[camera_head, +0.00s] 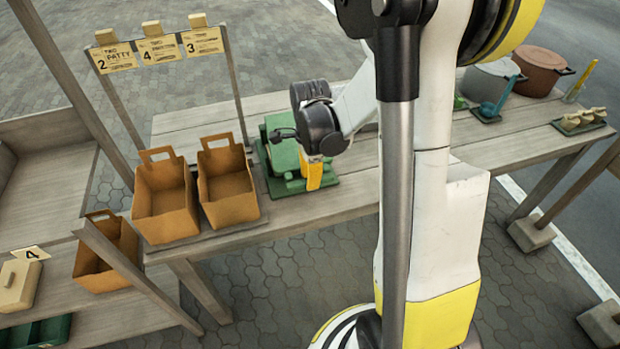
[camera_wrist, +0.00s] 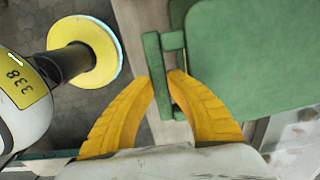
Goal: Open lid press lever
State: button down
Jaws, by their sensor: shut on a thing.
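The green press (camera_head: 281,158) stands on a green base on the wooden table, partly hidden behind my arm's end in the head view. My gripper (camera_head: 315,175) is low at the press's front right side, fingers pointing down. In the wrist view, a broad flat green panel (camera_wrist: 250,50), which looks like the lid, fills the upper right. A narrow green bar (camera_wrist: 155,60) joins its left side. My yellow fingers (camera_wrist: 162,77) reach around this bar, one on each side, and are shut on it.
Two open brown boxes (camera_head: 227,185) stand left of the press, close to it. A grey pot (camera_head: 490,82) and a brown pot (camera_head: 540,70) stand at the table's far right. A sign rack (camera_head: 158,50) rises behind the boxes. The table's front strip is clear.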

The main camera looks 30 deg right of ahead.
jog(key=shift+r+p, duration=0.45)
jog(key=shift+r, duration=0.25)
jog(key=w+d+r+p, duration=0.2)
jog(key=w+r+p, duration=0.5)
jog(key=r, duration=0.4)
jog(key=w+d+r+p, duration=0.2)
jog(key=w+r+p, duration=0.5)
jog(key=r, duration=0.4)
jog(key=shift+w+r, duration=0.15)
jog(key=shift+r, duration=0.05)
jog(key=c, duration=2)
grip_release()
jog(key=shift+w+d+f, duration=0.1)
jog(key=shift+w+f, duration=0.05)
jog(key=shift+f, duration=0.05)
jog(key=o, duration=0.7)
jog(key=shift+f, duration=0.1)
notch_tip(320, 180, up, 12)
